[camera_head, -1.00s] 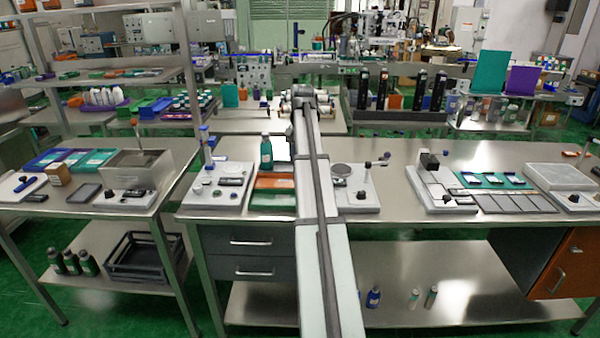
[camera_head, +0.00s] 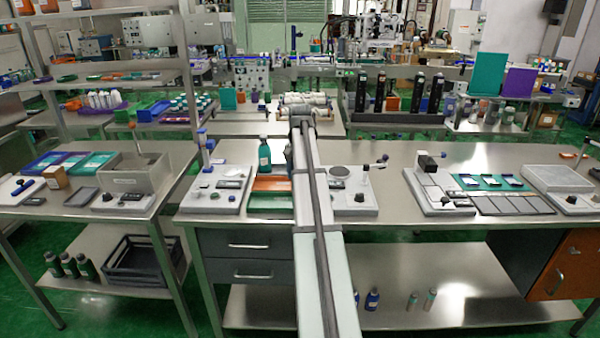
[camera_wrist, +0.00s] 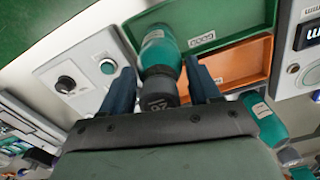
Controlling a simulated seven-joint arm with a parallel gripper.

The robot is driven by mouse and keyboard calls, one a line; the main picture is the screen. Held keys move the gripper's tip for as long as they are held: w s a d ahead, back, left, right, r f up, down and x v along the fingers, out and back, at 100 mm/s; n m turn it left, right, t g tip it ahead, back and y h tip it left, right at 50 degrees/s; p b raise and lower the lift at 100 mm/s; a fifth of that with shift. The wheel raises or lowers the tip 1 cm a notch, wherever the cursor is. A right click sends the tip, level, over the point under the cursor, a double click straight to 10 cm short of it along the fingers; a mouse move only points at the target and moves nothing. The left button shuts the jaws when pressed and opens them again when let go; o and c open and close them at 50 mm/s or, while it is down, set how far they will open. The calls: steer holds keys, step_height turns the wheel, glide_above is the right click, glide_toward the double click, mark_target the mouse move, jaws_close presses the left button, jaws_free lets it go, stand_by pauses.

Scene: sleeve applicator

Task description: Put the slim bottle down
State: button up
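In the wrist view a teal bottle with a dark cap (camera_wrist: 160,48) is between the two dark blue fingers of my gripper (camera_wrist: 160,76). Its cap end points toward my palm. Narrow gaps show between the bottle and both fingers, so the gripper looks open around it. The bottle's base contact is unclear. In the head view my arm hides the gripper and this bottle. A second teal bottle (camera_head: 264,155) stands on the bench left of my arm; it also shows at the right in the wrist view (camera_wrist: 262,118).
Orange tray (camera_wrist: 235,66) and green tray (camera_wrist: 215,20) lie beside the gripper. A knobbed panel (camera_wrist: 82,78) is on the other side. White fixtures (camera_head: 218,190) and (camera_head: 352,200) flank the trays. Bare bench (camera_head: 393,198) lies farther right.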

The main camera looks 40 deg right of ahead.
steer(key=shift+o, duration=1.4)
step_height(320, 180, up, 12)
steer(key=shift+r, duration=0.2)
